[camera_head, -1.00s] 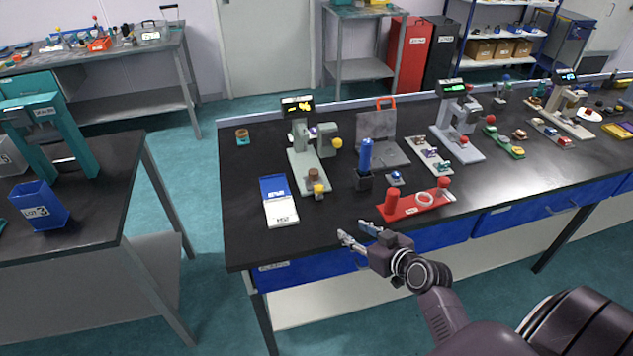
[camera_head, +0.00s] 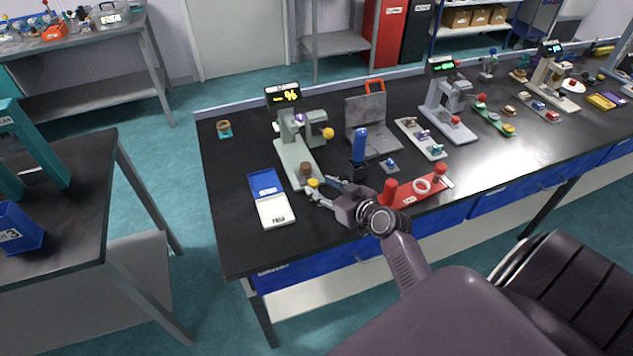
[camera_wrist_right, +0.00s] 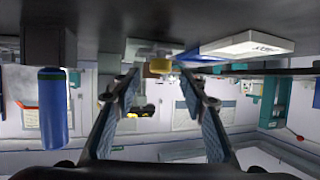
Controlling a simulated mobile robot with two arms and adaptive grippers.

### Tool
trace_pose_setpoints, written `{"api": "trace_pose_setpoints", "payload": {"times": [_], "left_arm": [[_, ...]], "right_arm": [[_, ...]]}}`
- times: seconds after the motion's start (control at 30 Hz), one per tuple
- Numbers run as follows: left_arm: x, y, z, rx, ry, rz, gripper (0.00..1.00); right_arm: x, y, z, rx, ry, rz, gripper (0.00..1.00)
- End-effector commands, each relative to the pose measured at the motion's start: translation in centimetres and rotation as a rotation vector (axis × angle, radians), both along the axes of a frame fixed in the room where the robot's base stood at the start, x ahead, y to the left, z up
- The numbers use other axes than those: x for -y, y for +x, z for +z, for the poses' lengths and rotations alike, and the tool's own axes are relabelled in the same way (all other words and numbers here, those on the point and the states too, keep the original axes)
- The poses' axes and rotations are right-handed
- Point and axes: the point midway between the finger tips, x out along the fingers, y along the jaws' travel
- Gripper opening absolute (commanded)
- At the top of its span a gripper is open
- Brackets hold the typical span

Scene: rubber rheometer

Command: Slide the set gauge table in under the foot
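The set gauge (camera_head: 292,130) is a grey-green stand with a lit yellow display, near the left end of the black bench. Its pale base (camera_head: 295,160) runs toward the front edge, with a small brown piece (camera_head: 305,169) on it. A yellow knob (camera_head: 313,183) is at the base's front end. My right gripper (camera_head: 318,190) is open and empty at the knob. In the right wrist view, which is upside down, the knob (camera_wrist_right: 160,66) appears between the fingertips, with gaps on both sides. The foot is too small to make out. My left gripper is out of view.
A blue-and-white box (camera_head: 273,209) lies left of the gripper. A blue-handled tool in a dark holder (camera_head: 360,145) stands close on its right. The front-left bench corner is clear.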

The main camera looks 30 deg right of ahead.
Motion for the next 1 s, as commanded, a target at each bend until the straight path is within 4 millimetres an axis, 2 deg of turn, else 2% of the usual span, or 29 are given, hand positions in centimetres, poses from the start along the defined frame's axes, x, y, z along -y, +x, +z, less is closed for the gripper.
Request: {"api": "trace_pose_setpoints", "payload": {"times": [0.13,0.23,0.4,0.63,1.0], "left_arm": [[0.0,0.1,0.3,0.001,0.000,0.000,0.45],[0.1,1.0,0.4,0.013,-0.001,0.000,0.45],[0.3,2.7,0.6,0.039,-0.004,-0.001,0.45],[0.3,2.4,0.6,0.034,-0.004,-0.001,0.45],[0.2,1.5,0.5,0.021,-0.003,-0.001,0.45]], "right_arm": [[-0.1,1.6,-0.5,0.001,0.002,0.000,0.40],[-0.1,2.2,-0.8,0.002,0.003,-0.001,0.40],[-0.1,2.6,-1.1,0.000,0.001,0.000,0.40],[-0.1,2.6,-1.1,0.000,0.000,0.000,0.39],[-0.1,2.6,-1.1,0.000,0.000,0.000,0.00]]}}
